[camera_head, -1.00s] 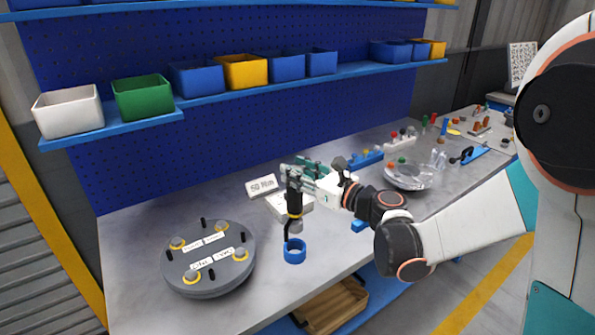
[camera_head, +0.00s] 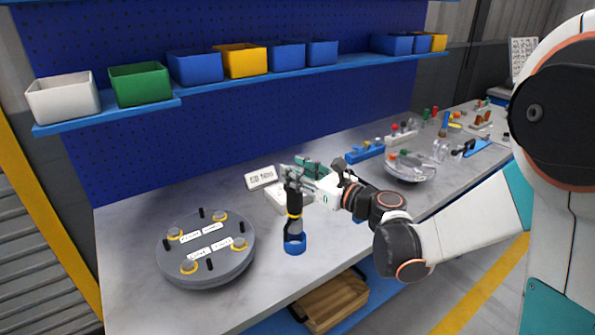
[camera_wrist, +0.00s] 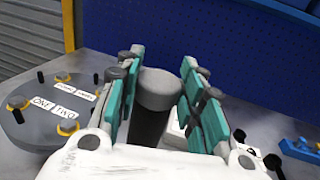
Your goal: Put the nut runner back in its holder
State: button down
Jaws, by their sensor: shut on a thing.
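The nut runner (camera_head: 294,222) is a black upright tool with a yellow band and a grey lower part. My gripper (camera_head: 296,180) is shut on its upper body. In the wrist view the teal fingers of my gripper (camera_wrist: 160,90) stand on both sides of its grey round top (camera_wrist: 159,88). The holder is a blue ring (camera_head: 294,248) on the bench. The nut runner's lower end is at the ring, apparently within it; its tip is hidden, and I cannot tell whether it is fully seated.
The round grey flanged shell (camera_head: 207,275) with labels and yellow-ringed bolts lies left of the holder. A white "50 Nm" sign (camera_head: 260,177) stands behind. A blue block (camera_head: 365,153) and a clear dish (camera_head: 411,168) are at the right. Bins line the shelf (camera_head: 220,89) above.

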aim_at(301, 197)
jog(key=shift+f+b, duration=0.55)
jog(key=shift+f, duration=0.35)
dwell(1.4)
jog(key=shift+f+b, duration=0.7)
jog(key=shift+f, duration=2.05)
jog(key=c, duration=1)
grip_release()
jog(key=v, duration=1.2)
